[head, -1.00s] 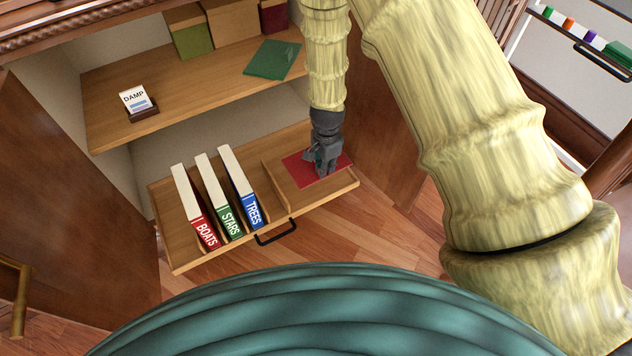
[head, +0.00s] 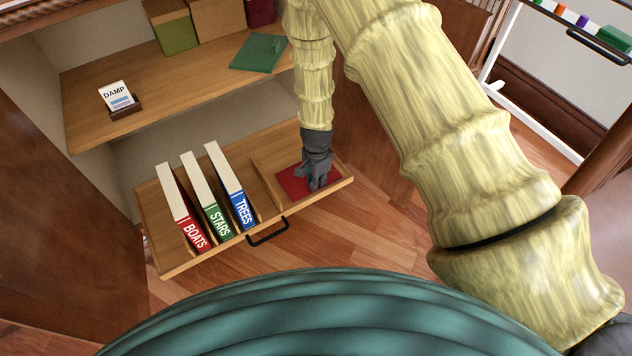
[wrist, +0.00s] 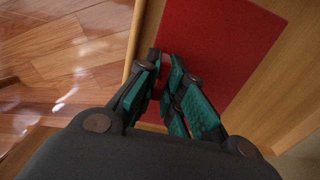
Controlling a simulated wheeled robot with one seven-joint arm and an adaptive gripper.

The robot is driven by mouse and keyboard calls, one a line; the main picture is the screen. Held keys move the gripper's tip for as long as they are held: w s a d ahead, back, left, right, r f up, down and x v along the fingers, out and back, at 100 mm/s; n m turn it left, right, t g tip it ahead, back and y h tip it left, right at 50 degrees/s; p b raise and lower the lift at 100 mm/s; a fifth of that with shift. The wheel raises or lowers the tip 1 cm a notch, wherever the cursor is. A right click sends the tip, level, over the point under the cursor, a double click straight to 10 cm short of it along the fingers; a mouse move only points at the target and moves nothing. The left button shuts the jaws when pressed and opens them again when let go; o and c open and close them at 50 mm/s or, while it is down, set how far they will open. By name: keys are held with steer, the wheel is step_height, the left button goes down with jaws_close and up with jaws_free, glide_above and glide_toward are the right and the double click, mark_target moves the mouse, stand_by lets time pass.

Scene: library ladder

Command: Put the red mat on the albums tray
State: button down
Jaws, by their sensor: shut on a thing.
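The red mat (head: 291,183) lies in the right compartment of the albums tray (head: 262,194), to the right of a low divider, and looks flat. My gripper (head: 315,187) points down at the mat's front right part and is shut on the mat. In the wrist view the fingertips (wrist: 166,72) are close together at the mat (wrist: 222,45), near the tray's edge; the pinched part is mostly hidden by the fingers. I cannot tell whether the whole mat rests on the tray floor.
Albums BOATS (head: 183,206), STARS (head: 206,194) and TREES (head: 230,186) stand in the tray's left part. A black handle (head: 268,236) is on its front. The shelf above holds a DAMP card (head: 117,96), a green mat (head: 260,53) and boxes (head: 218,18).

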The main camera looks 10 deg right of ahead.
stand_by(0.3)
steer(key=c, duration=1.5)
jaws_free()
step_height(320, 180, up, 12)
steer(key=p, duration=0.5)
steer(key=shift+r, duration=0.1)
steer(key=s+d+f+n+h, duration=0.1)
steer(key=s+d+f+n, duration=0.25)
steer(key=s, duration=0.45)
steer(key=s+d+f+n, duration=0.2)
steer(key=s+d+f, duration=0.3)
steer(key=s, duration=0.2)
steer(key=s+n, duration=0.2)
steer(key=s, duration=0.5)
steer(key=s+d+f+n, duration=0.1)
steer(key=s+n, duration=0.2)
steer(key=s, duration=0.3)
steer(key=s+f+n+y, duration=0.1)
steer(key=s+n, duration=0.2)
steer(key=s, duration=0.4)
steer(key=shift+s+d+f, duration=0.2)
steer(key=shift+s, duration=0.15)
